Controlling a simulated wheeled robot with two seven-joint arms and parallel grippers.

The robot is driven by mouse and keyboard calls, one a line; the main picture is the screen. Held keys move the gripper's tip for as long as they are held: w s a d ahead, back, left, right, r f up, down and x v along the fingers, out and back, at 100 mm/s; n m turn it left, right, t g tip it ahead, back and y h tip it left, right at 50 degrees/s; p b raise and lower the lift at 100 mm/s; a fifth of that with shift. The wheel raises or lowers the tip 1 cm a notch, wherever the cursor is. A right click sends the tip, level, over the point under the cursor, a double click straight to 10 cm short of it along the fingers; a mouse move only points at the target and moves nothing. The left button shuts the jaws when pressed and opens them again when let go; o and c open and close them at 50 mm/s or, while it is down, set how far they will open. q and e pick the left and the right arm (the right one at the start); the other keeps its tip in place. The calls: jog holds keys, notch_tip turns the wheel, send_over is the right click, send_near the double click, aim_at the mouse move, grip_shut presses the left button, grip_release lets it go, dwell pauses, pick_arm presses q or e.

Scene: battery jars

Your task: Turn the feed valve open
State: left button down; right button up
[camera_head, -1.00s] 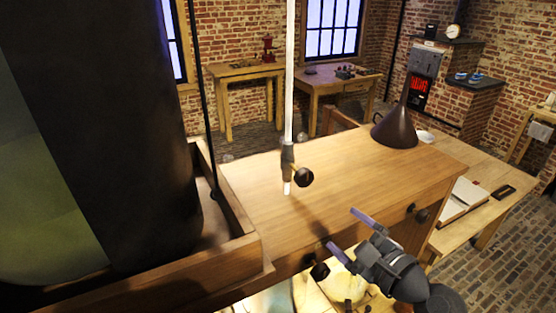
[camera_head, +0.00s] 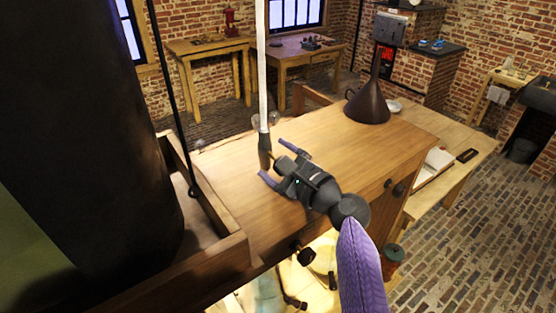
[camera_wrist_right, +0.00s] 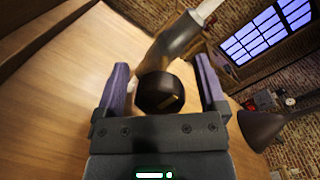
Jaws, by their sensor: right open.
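The feed valve (camera_head: 264,150) is a dark fitting at the lower end of a pale vertical tube, above the wooden bench top. In the right wrist view, its round black knob (camera_wrist_right: 160,93) sits between the two purple fingers of my right gripper (camera_wrist_right: 161,66), with visible gaps at both sides. The valve body (camera_wrist_right: 172,42) rises behind the knob. In the head view my right gripper (camera_head: 274,161) is open at the valve and mostly hides the knob. Whether any finger touches the knob I cannot tell. My left gripper is not in view.
A large dark jar (camera_head: 90,130) stands in a wooden tray (camera_head: 205,262) at left. A dark funnel (camera_head: 368,103) stands at the bench's far end. A thin black cord (camera_head: 170,90) hangs near the jar. The bench top (camera_head: 340,145) between valve and funnel is clear.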

jog(key=shift+c, duration=0.3)
grip_shut()
jog(key=shift+f+n, duration=0.1)
jog(key=shift+n, duration=0.2)
jog(key=n, duration=0.3)
jog(key=shift+n+h, duration=0.3)
jog(key=shift+n, duration=0.1)
jog(key=n, duration=0.4)
jog(key=shift+b, duration=0.4)
jog(key=n+h, duration=0.1)
jog(key=n, duration=0.3)
jog(key=shift+f, duration=0.1)
jog(key=shift+d+n+h, duration=0.1)
jog(key=shift+n+h, duration=0.2)
jog(key=shift+n, duration=1.8)
